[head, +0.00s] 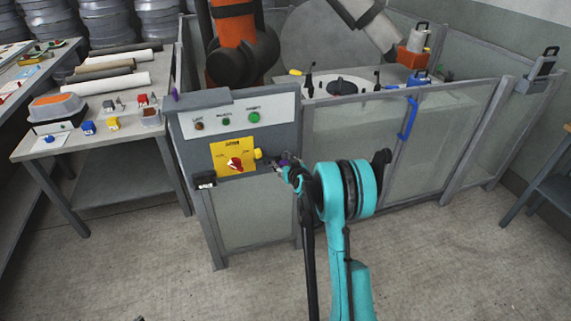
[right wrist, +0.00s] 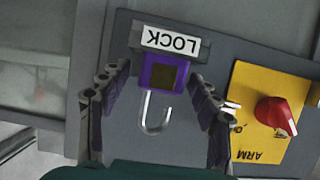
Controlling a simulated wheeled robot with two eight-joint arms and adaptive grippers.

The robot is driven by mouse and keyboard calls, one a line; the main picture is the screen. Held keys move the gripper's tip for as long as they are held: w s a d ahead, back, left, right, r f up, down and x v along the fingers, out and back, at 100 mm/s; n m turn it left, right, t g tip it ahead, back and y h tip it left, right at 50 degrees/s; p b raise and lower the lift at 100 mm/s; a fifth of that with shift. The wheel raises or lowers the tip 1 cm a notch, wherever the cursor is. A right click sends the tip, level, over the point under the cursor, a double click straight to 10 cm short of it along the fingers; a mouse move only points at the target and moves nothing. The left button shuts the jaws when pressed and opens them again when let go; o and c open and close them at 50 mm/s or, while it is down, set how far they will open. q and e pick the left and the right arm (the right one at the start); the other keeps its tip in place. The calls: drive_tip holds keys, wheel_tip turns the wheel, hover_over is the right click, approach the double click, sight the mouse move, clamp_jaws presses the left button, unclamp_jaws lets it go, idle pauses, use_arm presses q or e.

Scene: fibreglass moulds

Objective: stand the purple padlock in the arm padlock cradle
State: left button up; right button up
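The purple padlock (right wrist: 160,74) shows in the right wrist view with its metal shackle (right wrist: 154,112) toward the bottom of the picture. Its body meets a dark holder with a white LOCK label (right wrist: 170,40), upside down in this view, on the grey control panel. I take this holder to be the arm padlock cradle; how deep the padlock sits is hidden. My right gripper (head: 286,168) is at the panel, right of the yellow ARM plate (head: 233,157). Its fingers are spread on both sides of the padlock, with gaps visible.
The red rotary switch (right wrist: 275,116) on the ARM plate lies close beside my right gripper. The fenced cell (head: 400,140) stands behind, with a blue handle (head: 408,118). A workbench (head: 120,150) stands left. The floor in front is clear.

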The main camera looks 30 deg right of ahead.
drive_tip(key=v, duration=1.2)
idle(0.4)
drive_tip(key=s+a+r+n+g+y, duration=0.1)
drive_tip(key=s+a+r, duration=0.25)
drive_tip(key=a, duration=0.45)
drive_tip(key=s+a+r+n+g+y, duration=0.1)
drive_tip(key=s+a+r+g+y, duration=0.15)
drive_tip(key=s+a, duration=0.4)
drive_tip(key=s+a+g, duration=0.1)
drive_tip(key=s+a, duration=0.4)
drive_tip(key=s, duration=0.4)
drive_tip(key=s+a+g, duration=0.1)
drive_tip(key=s+a, duration=0.4)
drive_tip(key=s, duration=0.3)
drive_tip(key=shift+s+a+f+n+g, duration=0.2)
drive_tip(key=shift+s+f+n+g, duration=0.05)
drive_tip(key=shift+s+n+g, duration=0.15)
